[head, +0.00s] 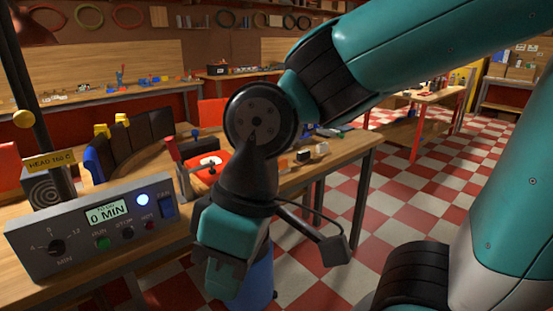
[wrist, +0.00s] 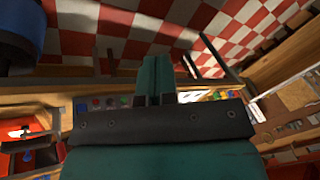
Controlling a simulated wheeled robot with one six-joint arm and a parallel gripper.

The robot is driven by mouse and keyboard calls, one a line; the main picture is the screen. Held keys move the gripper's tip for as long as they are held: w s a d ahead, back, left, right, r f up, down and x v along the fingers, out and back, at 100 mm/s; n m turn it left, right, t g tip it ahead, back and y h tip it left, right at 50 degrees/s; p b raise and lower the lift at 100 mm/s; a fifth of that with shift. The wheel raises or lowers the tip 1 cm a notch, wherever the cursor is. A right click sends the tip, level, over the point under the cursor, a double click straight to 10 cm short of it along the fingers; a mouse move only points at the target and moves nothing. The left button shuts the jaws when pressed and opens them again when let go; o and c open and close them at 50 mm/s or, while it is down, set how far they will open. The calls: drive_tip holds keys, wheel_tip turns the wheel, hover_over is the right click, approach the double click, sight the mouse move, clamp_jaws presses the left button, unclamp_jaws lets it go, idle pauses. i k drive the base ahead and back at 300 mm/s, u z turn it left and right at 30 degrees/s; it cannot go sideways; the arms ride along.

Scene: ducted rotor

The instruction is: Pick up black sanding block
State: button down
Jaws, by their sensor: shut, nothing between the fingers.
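My gripper (head: 224,280) hangs pointing down in front of the wooden bench, at the lower middle of the head view. It is shut and empty; its teal fingers lie together in the wrist view (wrist: 154,78). A small dark block (head: 303,156) sits on the bench top to the right of and beyond my gripper. It may be the black sanding block, but it is too small to be sure. In the wrist view I cannot make out the sanding block.
A grey control box (head: 95,228) with a display stands at the left front. A red-and-white device (head: 205,165) stands on the bench (head: 345,150) behind my wrist. A blue bin (head: 260,277) is behind my gripper. Checkered floor (head: 400,190) is open to the right.

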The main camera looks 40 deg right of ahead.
sight(303, 158)
drive_tip(key=z, duration=0.15)
drive_tip(key=i, duration=1.2)
drive_tip(key=z, duration=0.5)
drive_tip(key=i, duration=0.5)
drive_tip(key=z, duration=0.15)
